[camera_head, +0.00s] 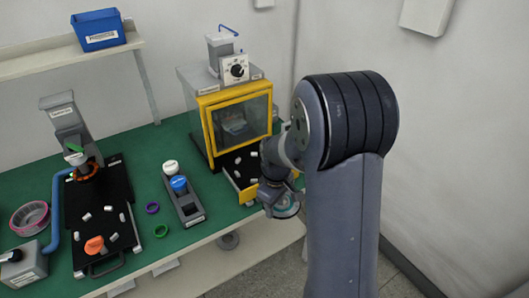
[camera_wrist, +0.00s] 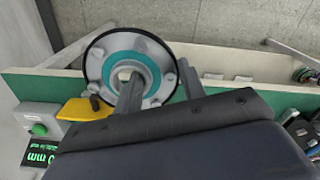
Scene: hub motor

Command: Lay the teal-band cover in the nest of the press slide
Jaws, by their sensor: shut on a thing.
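The teal-band cover (camera_wrist: 97,64) is a round grey disc with a dark rim, a teal ring and a centre hole. My gripper (camera_wrist: 160,88) is shut on it, with one finger at the centre hole and the other by the rim. In the head view the cover (camera_head: 287,210) hangs from my gripper (camera_head: 275,192), past the bench's front edge. The press (camera_head: 207,92) has a yellow-framed window. A black plate with white pegs (camera_head: 236,160), seemingly its slide, lies at its foot, partly hidden by my arm. I cannot make out the nest.
A grey stand with a blue and a white knob (camera_head: 186,208) is left of the press. A purple ring (camera_head: 152,208) and green ring (camera_head: 161,231) lie beside it. A second black fixture (camera_head: 105,200) stands further left. A green-button box (camera_wrist: 38,130) sits near the cover.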

